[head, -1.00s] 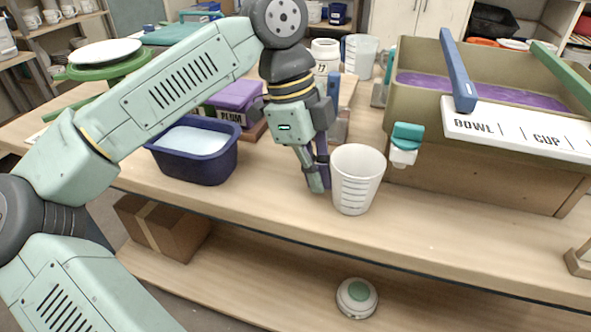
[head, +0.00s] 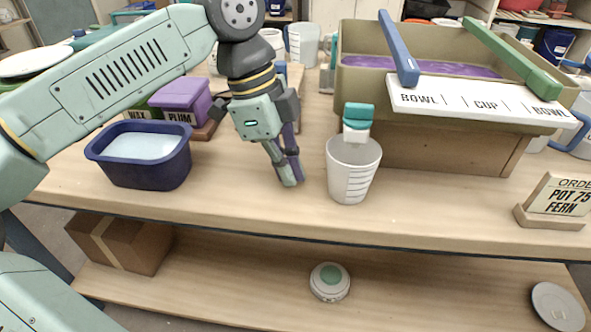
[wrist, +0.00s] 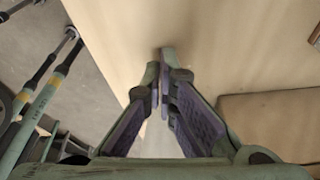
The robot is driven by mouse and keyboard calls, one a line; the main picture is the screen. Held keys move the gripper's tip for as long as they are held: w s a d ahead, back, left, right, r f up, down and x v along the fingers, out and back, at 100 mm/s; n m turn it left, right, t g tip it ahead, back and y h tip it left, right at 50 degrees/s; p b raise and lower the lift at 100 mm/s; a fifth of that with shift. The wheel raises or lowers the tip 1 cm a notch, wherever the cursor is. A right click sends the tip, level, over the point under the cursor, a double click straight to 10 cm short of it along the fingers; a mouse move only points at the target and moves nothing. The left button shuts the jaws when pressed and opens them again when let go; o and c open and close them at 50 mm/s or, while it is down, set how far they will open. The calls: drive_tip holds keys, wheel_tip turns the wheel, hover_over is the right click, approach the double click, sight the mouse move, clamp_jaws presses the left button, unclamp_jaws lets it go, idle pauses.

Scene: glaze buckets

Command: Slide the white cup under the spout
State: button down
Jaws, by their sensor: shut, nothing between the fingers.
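The white cup (head: 352,180), with measuring lines on its side, stands upright on the bench near its front edge. The spout (head: 358,117), teal on top with a white lower part, sticks out from the front left of the tan glaze trough (head: 420,135). In the head view the spout's lower end overlaps the cup's far rim, so the cup appears beneath it. My gripper (head: 291,184) is shut and empty, pointing down left of the cup with a gap between them. In the wrist view its purple-padded fingers (wrist: 164,75) meet over bare wood; I cannot make out the cup there.
A dark blue tub (head: 140,175) and a purple PLUM box (head: 183,98) stand to the left. A white BOWL/CUP board (head: 480,108) lies across the trough's front. An order sign (head: 558,197) stands at right. The bench front between cup and sign is clear.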

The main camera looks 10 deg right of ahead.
drive_tip(key=v, duration=1)
drive_tip(key=c, duration=2.3)
unclamp_jaws()
drive_tip(key=shift+a, duration=0.1)
